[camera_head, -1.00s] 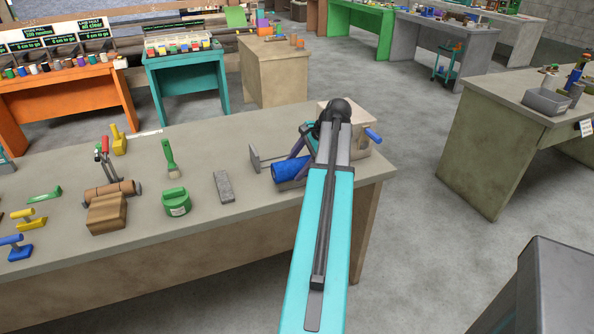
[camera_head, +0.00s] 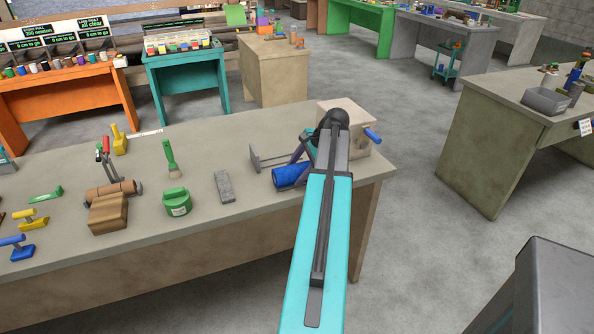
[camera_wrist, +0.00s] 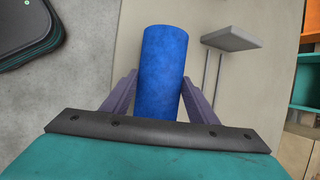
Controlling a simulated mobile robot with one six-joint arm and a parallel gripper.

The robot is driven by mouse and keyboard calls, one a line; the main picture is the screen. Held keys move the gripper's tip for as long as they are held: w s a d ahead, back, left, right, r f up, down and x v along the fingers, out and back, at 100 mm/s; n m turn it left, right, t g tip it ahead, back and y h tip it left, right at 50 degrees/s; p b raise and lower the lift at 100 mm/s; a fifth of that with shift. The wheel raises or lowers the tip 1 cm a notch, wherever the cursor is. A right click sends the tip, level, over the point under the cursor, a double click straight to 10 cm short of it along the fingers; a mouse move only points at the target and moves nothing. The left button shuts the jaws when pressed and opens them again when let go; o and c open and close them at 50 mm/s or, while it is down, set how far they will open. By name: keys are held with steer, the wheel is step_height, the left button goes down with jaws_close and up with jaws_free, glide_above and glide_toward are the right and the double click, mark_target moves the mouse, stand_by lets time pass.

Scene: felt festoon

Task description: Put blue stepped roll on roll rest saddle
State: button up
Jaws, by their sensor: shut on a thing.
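The blue stepped roll (camera_head: 290,176) is at the right part of the near workbench, partly hidden by my arm in the head view. In the wrist view the blue roll (camera_wrist: 163,72) stands out between the two purple fingers of my gripper (camera_wrist: 157,95), which is shut on it. In the head view my gripper (camera_head: 303,155) is largely hidden behind my arm. A grey stand with thin rods and an upright end plate (camera_head: 255,158) is just left of and behind the roll; it also shows in the wrist view (camera_wrist: 232,39). I cannot tell whether this is the roll rest saddle.
A pale box with a blue handle (camera_head: 358,138) stands behind my arm. Left along the bench (camera_head: 232,135) are a grey block (camera_head: 224,186), a green tub (camera_head: 177,202), a green brush (camera_head: 171,160) and a brown roll on a block (camera_head: 110,205). The bench's right edge is close.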

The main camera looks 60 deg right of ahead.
steer(key=shift+f, duration=0.15)
steer(key=shift+f, duration=0.15)
steer(key=o, duration=1.4)
steer(key=shift+o, duration=0.2)
steer(key=b+v, duration=0.1)
steer(key=v, duration=1.1)
steer(key=shift+b, duration=0.3)
